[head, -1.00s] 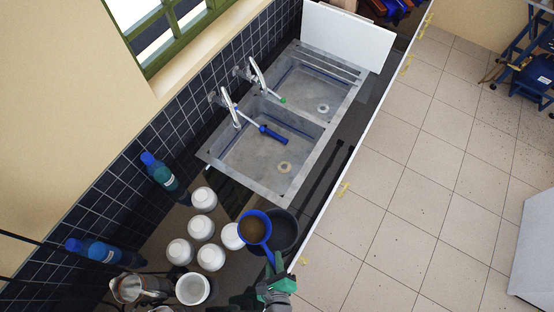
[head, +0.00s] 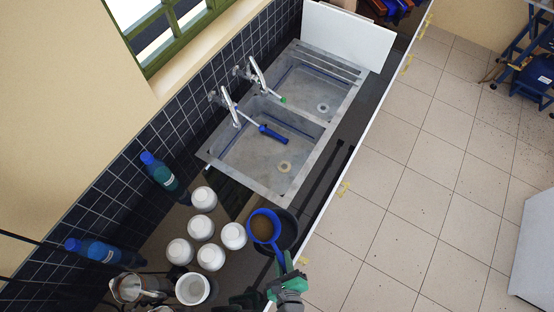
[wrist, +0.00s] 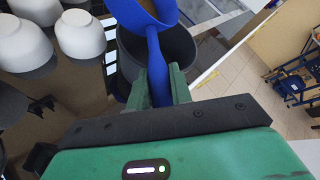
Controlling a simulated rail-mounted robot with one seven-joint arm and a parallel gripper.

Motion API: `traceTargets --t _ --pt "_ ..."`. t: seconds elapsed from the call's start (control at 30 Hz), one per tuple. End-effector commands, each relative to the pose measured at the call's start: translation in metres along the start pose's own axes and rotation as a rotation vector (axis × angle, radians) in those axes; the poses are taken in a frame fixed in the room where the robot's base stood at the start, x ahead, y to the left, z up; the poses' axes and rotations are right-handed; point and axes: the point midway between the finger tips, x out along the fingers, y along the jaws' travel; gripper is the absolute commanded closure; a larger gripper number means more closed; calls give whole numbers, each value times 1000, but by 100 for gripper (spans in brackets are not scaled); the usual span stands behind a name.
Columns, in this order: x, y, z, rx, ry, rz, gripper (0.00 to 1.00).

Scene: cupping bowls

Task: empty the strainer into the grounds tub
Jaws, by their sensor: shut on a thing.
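The blue strainer (head: 264,226) holds brown grounds and hangs over the left part of the dark grounds tub (head: 290,236). It looks roughly level, with its bowl facing up. My green gripper (head: 284,270) is shut on the strainer's blue handle, on the near side of the tub. In the wrist view, the handle (wrist: 157,72) runs between the fingers (wrist: 158,90) up to the bowl at the top edge. The grey tub wall (wrist: 178,50) shows behind the handle. The strainer and my gripper hide part of the tub, and I cannot see its bottom.
Several white bowls (head: 203,228) stand close on the left. A metal jug (head: 128,288) and two blue-capped bottles (head: 170,178) are farther left. The double sink (head: 262,150) lies beyond the tub. The counter edge is close on the right.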

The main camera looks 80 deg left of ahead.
Motion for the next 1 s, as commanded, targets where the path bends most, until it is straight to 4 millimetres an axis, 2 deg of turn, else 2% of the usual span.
traceTargets --t 0.57,1.0 --pt "-1 -7 -2 81 -24 29 100" --pt "-1 10 9 80 -24 29 100"
